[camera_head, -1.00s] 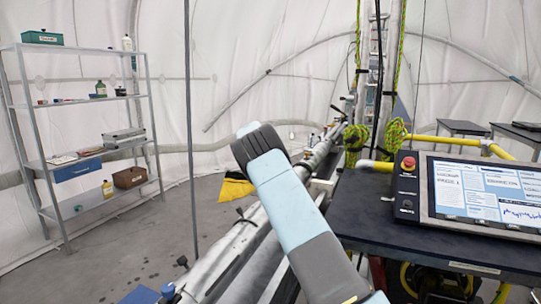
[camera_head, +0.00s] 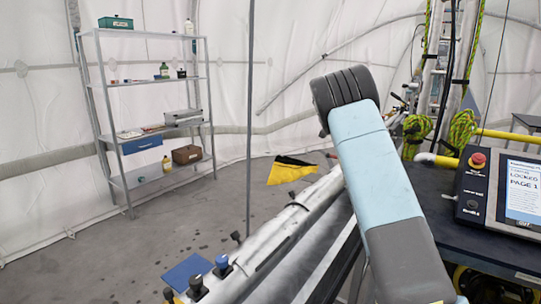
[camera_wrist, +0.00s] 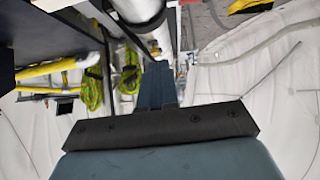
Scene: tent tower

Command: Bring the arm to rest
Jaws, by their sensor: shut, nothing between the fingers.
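My arm (camera_head: 372,165), light blue and grey, rises from the bottom right of the head view to a dark ribbed joint. The arm is bent and raised in front of the long metal pipe. My gripper (camera_wrist: 158,66) shows in the wrist view as narrow blue fingers close together beyond a dark bar. It is shut and empty. The wrist view looks upside down, with the tent wall and yellow-green ropes (camera_wrist: 92,88) beyond the gripper. The gripper is not visible in the head view.
A dark table (camera_head: 465,232) with a control panel (camera_head: 502,190) stands close on the right of my arm. The long metal pipe (camera_head: 300,218) runs beneath it. A thin pole (camera_head: 250,120) and a shelf (camera_head: 143,80) stand left. Grey floor (camera_head: 90,255) is mostly clear at left.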

